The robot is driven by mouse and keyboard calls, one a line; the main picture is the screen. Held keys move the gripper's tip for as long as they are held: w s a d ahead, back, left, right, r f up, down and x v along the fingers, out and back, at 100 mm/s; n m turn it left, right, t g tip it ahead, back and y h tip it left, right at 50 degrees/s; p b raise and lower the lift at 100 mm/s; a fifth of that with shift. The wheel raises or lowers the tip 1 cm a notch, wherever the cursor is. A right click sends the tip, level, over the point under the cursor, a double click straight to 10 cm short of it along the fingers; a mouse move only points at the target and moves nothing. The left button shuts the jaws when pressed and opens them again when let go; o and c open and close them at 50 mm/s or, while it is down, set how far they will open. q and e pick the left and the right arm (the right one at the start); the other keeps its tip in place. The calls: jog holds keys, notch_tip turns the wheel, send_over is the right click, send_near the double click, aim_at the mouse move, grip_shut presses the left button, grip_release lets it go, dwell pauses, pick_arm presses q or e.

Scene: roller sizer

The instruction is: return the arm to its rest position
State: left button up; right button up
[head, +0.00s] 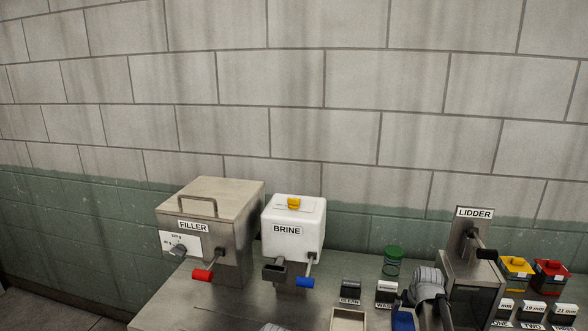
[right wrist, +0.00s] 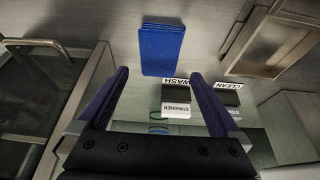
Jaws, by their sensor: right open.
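My right arm shows at the lower right of the head view, in front of the lidder (head: 474,212). Its gripper (head: 412,303) is partly hidden by my own wrist and sits over the steel bench. In the right wrist view my right gripper (right wrist: 158,73) is open, with its two dark fingers apart and nothing between them. A flat blue piece (right wrist: 162,50) lies on the bench beyond the fingertips; it also shows in the head view (head: 403,321). My left gripper does not show.
The filler (head: 193,226) with a red handle and the brine unit (head: 293,225) with a blue handle stand left. A green jar (head: 392,262), dark labelled blocks (head: 350,290) and a shallow tray (head: 347,321) are near the arm. Yellow (head: 515,267) and red (head: 551,273) bins stand right.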

jog(key=p+v, duration=0.3)
jog(key=v, duration=0.1)
pick_arm(q)
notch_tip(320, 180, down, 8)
jog(key=b, duration=1.2)
pick_arm(e)
jog(key=x, duration=1.2)
jog(key=shift+w+f, duration=0.1)
jog(key=shift+f, duration=0.25)
notch_tip(320, 180, up, 2)
jog(key=shift+r+p, duration=0.25)
jog(key=shift+p, duration=0.95)
notch_tip(320, 180, up, 8)
jog(key=p, duration=0.9)
jog(key=b, duration=0.2)
send_near(404, 323)
jog(key=s, duration=0.2)
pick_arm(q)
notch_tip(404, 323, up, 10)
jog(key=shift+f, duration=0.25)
pick_arm(e)
jog(key=shift+s+a+r, duration=0.1)
jog(key=shift+a+r, duration=0.25)
jog(key=shift+r, duration=0.1)
jog(key=shift+a, duration=0.1)
